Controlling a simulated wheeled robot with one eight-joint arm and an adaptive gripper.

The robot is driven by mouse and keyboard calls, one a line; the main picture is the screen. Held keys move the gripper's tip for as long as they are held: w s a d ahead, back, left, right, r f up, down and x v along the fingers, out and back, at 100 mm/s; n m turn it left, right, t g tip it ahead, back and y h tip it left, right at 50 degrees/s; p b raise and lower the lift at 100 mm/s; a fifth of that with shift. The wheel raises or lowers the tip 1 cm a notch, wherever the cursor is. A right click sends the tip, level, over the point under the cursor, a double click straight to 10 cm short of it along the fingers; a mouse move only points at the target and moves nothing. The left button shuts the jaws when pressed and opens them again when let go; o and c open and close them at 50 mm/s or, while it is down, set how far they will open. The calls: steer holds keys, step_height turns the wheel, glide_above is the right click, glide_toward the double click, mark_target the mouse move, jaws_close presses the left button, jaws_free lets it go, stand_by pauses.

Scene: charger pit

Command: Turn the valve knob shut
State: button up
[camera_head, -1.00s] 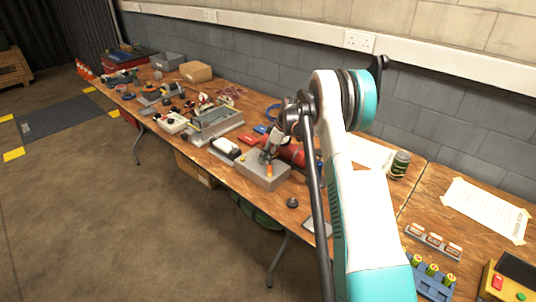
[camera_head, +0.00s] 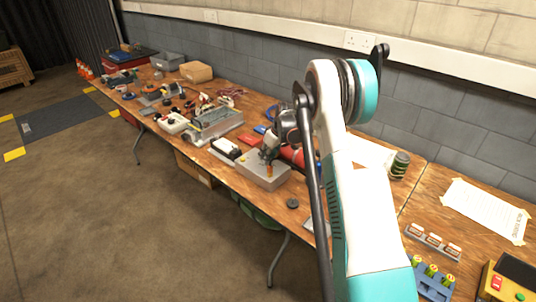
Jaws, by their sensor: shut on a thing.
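A grey box (camera_head: 252,172) sits on the front edge of the long wooden table, near the middle of the head view. A small orange part (camera_head: 269,171) shows at its top. My gripper (camera_head: 268,160) reaches down onto the top of this box. It is shut on what seems to be the valve knob, which the fingers mostly hide. The knob's shape and angle are too small to tell. My arm blocks the table just to the right.
A red cylinder (camera_head: 293,155) lies close behind the box. A black-and-white device (camera_head: 225,147) and a grey metal fixture (camera_head: 216,124) stand to its left. A small dark round part (camera_head: 292,203) lies to its right. A dark green can (camera_head: 400,164) stands farther right.

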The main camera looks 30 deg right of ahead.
steer(key=m+h, duration=0.1)
steer(key=m, duration=0.3)
steer(key=m+h, duration=0.1)
steer(key=m, duration=0.1)
steer(key=shift+a+m+h, duration=0.3)
steer(key=shift+a, duration=0.05)
steer(key=m+h, duration=0.1)
steer(key=m, duration=0.2)
steer(key=m+g+h, duration=0.1)
steer(key=m, duration=0.2)
steer(key=shift+w+a+p, duration=0.15)
steer(key=shift+a+p, duration=0.05)
steer(key=shift+p, duration=0.1)
steer(key=shift+m, duration=0.4)
steer(key=o, duration=1.1)
steer(key=v, duration=1.2)
steer(key=shift+w, duration=0.25)
